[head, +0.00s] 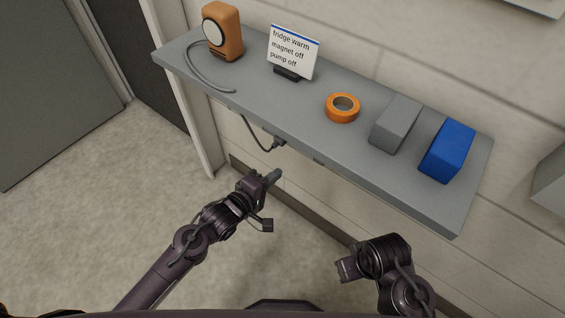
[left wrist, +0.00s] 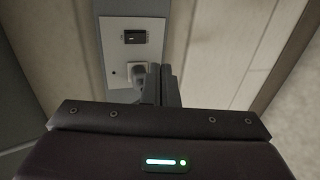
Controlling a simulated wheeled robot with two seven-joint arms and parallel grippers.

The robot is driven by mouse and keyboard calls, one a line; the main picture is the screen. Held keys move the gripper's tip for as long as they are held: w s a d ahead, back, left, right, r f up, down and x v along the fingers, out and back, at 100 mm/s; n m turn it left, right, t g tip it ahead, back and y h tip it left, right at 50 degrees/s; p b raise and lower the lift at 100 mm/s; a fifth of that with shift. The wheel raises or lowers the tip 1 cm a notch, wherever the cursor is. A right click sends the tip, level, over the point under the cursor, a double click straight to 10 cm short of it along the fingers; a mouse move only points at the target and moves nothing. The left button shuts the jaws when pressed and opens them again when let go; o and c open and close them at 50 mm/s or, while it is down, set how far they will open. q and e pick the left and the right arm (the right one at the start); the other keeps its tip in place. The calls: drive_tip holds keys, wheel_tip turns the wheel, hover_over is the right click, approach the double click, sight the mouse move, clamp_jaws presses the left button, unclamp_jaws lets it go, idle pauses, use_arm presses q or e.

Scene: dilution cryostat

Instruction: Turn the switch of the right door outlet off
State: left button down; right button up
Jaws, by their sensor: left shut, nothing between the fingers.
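The outlet plate (left wrist: 113,50) is light grey and sits on a grey upright strip in the left wrist view. A small black switch (left wrist: 134,36) is in its upper part, with a light plug (left wrist: 137,71) below it. I cannot tell the switch's position. My left gripper (left wrist: 160,84) is shut and empty; its fingertips appear beside the plug, below and right of the switch. Contact is unclear. In the head view, the left gripper (head: 274,176) is below the shelf's front edge. My right arm is folded at lower right; its fingers cannot be made out.
A grey shelf (head: 310,145) juts from the wall above my left gripper. It carries an orange device (head: 222,30), a sign (head: 292,50), orange tape (head: 342,107), a grey block (head: 396,122) and a blue block (head: 447,150). A dark cable (head: 256,135) hangs below its edge.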

use_arm(q)
drive_tip(key=shift+f+v, duration=0.25)
drive_tip(key=shift+v, duration=0.85)
drive_tip(key=shift+f+v, duration=0.2)
drive_tip(key=shift+v, duration=0.85)
drive_tip(key=shift+a, duration=0.15)
